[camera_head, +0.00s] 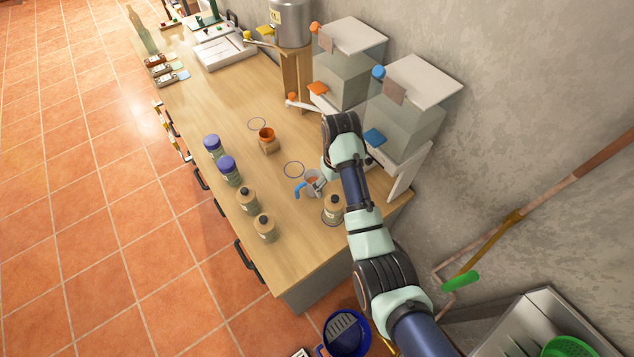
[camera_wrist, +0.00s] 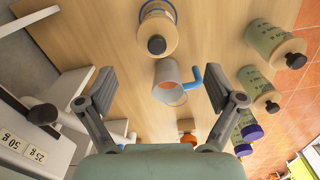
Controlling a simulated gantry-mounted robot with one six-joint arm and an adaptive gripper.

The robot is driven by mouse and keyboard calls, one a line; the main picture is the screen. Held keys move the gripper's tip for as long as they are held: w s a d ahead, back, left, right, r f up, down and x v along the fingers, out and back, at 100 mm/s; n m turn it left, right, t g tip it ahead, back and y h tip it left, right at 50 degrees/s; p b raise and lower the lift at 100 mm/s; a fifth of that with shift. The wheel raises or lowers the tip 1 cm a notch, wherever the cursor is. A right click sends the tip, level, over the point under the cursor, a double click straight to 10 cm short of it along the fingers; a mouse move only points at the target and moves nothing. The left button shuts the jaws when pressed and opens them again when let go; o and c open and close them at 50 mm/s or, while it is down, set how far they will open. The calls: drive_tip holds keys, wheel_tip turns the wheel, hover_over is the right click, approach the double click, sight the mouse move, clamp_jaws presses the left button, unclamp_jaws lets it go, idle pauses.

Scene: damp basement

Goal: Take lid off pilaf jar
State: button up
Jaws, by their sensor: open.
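Several jars stand on the wooden workbench (camera_head: 215,95); I cannot read which is labelled pilaf. One jar with a tan lid and black knob (camera_head: 333,207) stands on a ring marking near the bench's right end; in the wrist view it is at the top (camera_wrist: 158,40). Two similar jars stand near the front edge (camera_head: 248,200) (camera_head: 265,228), with lids on. My gripper (camera_wrist: 160,78) is open and empty, pointing down above a grey mug with a blue handle (camera_wrist: 172,86). In the head view my arm hides most of the gripper.
Two purple-lidded jars (camera_head: 213,146) (camera_head: 229,169) stand at the front edge. An orange-topped container (camera_head: 267,138) is mid-bench, with empty ring markings nearby. Clear-sided dispensers (camera_head: 350,70) (camera_head: 410,105) line the wall side. The bench's left-middle is clear.

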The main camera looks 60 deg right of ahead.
sight(335, 197)
drive_tip(key=shift+s+a+f, duration=0.2)
drive_tip(key=shift+f, duration=0.15)
wheel_tip(335, 197, down, 2)
drive_tip(key=shift+f, duration=0.1)
drive_tip(key=f, duration=0.3)
drive_tip(key=f+b, duration=0.1)
drive_tip(key=f, duration=0.1)
drive_tip(key=shift+d, duration=0.25)
drive_tip(key=c, duration=1)
